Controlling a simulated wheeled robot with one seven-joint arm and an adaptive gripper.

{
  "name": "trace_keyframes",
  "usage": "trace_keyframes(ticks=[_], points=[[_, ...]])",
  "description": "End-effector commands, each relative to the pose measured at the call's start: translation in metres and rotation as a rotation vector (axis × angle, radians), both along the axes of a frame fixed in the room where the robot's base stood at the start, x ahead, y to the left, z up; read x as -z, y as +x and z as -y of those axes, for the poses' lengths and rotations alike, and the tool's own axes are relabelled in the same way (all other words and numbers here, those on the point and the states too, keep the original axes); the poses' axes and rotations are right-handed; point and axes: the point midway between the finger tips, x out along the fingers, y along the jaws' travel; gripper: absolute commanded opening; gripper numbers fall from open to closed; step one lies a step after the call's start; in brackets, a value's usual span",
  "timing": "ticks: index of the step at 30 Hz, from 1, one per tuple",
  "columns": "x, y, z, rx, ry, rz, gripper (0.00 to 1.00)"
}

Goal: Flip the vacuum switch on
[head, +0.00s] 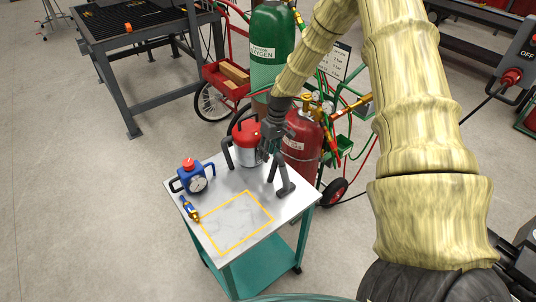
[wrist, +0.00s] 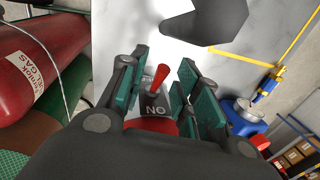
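The vacuum (head: 247,156) is a red-and-silver canister with a dark hose, standing on the cart's white top. My gripper (head: 265,150) is at its right side and top in the head view, hiding part of it. In the wrist view, the red switch lever (wrist: 161,76) sticks up from a grey plate whose letters appear as "NO", which fits ON seen upside down. The vacuum's red top (wrist: 152,127) shows below it. My gripper (wrist: 163,80) is open, with teal finger pads on either side of the lever. I see gaps between lever and pads.
On the cart (head: 205,236) are a blue gauge device (head: 192,178), a brass fitting (head: 191,209) and a yellow outlined rectangle, which is empty. Green (head: 270,50) and red (head: 301,150) gas cylinders stand close behind. A metal workbench (head: 130,48) is at the back left.

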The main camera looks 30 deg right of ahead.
Motion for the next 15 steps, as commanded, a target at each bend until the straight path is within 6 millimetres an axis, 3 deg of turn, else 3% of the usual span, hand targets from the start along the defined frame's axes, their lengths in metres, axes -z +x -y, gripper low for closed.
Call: trace_keyframes(ticks=[6, 15], points=[[0.015, 0.000, -0.003, -0.001, 0.001, 0.000, 0.32], [0.021, 0.000, -0.004, 0.000, 0.000, 0.000, 0.32]])
